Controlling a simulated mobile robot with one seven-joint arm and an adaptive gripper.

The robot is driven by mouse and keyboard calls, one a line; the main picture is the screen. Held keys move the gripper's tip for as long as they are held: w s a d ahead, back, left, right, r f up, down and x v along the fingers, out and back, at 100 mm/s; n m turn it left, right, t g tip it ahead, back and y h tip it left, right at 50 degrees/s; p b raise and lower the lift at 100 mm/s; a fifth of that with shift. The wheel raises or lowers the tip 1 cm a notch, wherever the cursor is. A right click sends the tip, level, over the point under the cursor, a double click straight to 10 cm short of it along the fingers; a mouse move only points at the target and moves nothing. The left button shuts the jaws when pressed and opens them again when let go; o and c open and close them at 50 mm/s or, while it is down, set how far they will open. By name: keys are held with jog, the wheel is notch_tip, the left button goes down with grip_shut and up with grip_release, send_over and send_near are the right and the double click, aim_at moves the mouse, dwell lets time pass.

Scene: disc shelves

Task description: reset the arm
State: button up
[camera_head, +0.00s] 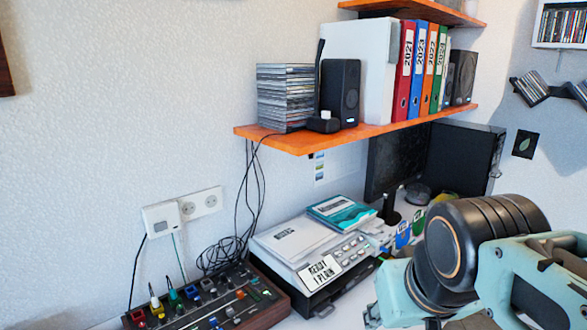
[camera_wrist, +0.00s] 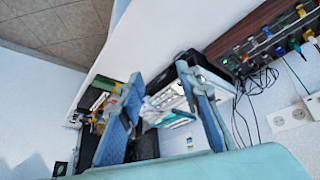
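My gripper (camera_wrist: 158,78) shows in the wrist view with its two blue-grey fingers spread apart. Nothing is between them, and a white printer (camera_wrist: 165,105) shows beyond the gap. My dark and pale-green arm fills the lower right of the head view. The gripper's fingers cannot be made out there.
An orange shelf (camera_head: 370,130) on the wall holds a disc stack (camera_head: 286,97), a black speaker (camera_head: 341,90) and several binders. Below are the printer with a teal book (camera_head: 341,212), a mixer (camera_head: 207,300) and loose cables (camera_head: 222,252). Bare wall lies left.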

notch_tip(320, 180, up, 11)
jog(key=s+a+p, duration=0.2)
jog(key=p, duration=1.1)
jog(key=shift+s+g, duration=0.3)
jog(key=shift+s, duration=0.05)
